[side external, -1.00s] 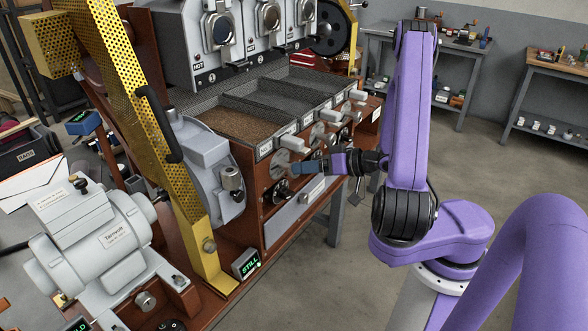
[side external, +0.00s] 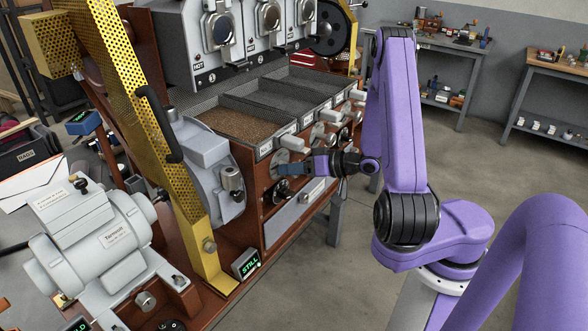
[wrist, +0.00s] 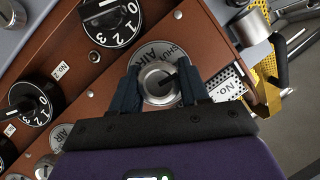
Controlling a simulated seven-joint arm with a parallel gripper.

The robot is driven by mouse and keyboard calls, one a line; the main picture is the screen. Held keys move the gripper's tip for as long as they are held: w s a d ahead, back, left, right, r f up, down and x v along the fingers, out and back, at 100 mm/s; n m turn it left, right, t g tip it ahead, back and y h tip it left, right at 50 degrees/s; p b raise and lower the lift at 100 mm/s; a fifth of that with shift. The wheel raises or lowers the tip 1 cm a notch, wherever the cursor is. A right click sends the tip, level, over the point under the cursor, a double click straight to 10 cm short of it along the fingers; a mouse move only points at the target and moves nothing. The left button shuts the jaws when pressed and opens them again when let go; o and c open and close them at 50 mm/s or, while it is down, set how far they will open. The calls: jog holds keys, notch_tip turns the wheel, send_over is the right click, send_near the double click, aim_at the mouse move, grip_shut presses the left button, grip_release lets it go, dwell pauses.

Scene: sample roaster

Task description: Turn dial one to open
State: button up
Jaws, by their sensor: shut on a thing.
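Dial one is the round silver AIR dial with a ribbed metal knob (wrist: 158,84) in the wrist view. Its grey plate carries the words AIR and SHUT near the top. A dark mark on the knob points up and to the right, roughly toward SHUT. My gripper (wrist: 160,88) has its two dark blue fingers closed on either side of the knob. In the side external view my gripper (side external: 285,169) is at the leftmost dial plate (side external: 278,158) on the brown front panel. The fingers hide most of the knob there.
Black numbered knobs (wrist: 108,18) sit close by on the same panel, with another (wrist: 38,102) further left. More silver dials (side external: 317,135) run along the panel to the right. The yellow perforated guard (side external: 150,130) stands left of the work. Open floor lies below my arm.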

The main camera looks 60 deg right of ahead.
jog(key=shift+m, duration=0.3)
jog(key=m+t+y, duration=0.1)
jog(key=m+y, duration=0.1)
jog(key=m, duration=0.1)
jog(key=shift+d, duration=0.1)
jog(key=m+t+y, duration=0.1)
jog(key=m, duration=0.1)
jog(key=m+t, duration=0.1)
jog(key=m, duration=0.2)
jog(key=shift+f+m+y, duration=0.1)
jog(key=shift+m+y, duration=0.2)
jog(key=shift+y, duration=0.1)
jog(key=m+t, duration=0.1)
jog(key=m, duration=0.2)
jog(key=m+t, duration=0.2)
jog(key=m, duration=0.1)
jog(key=shift+m+h, duration=0.3)
jog(key=shift+m, duration=0.1)
jog(key=shift+m+t+h, duration=0.4)
jog(key=shift+m+t, duration=0.1)
jog(key=shift+m, duration=0.7)
jog(key=shift+m+t+h, duration=0.5)
jog(key=shift+m+h, duration=0.2)
jog(key=shift+m, duration=1)
jog(key=shift+d+m+h, duration=0.1)
jog(key=shift+m+h, duration=0.3)
jog(key=shift+m, duration=0.3)
jog(key=o, duration=1)
jog(key=shift+f, duration=0.1)
